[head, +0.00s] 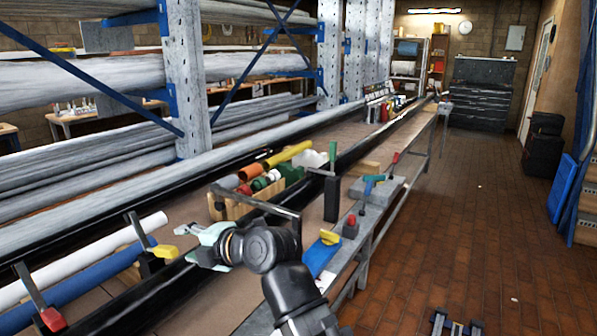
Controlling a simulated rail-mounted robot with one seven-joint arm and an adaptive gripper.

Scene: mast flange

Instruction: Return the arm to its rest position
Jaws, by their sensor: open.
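My gripper (190,232) is at the end of my black arm (265,250), in the lower middle of the head view. Its pale jaws point left, over the long workbench (200,300). The jaws are open and I see nothing between them. My arm reaches up from the bottom edge and hides part of the bench behind it. A long black tube (100,320) runs along the bench below and beside my gripper. Whether the gripper touches anything cannot be told from this view.
A wooden box (232,208) of coloured cylinders stands just behind my gripper. Clamps with red handles (35,290) and a green-handled clamp (332,180) rise from the bench. A rack (190,80) of long pipes stands at left. The brick floor (450,220) at right is mostly clear.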

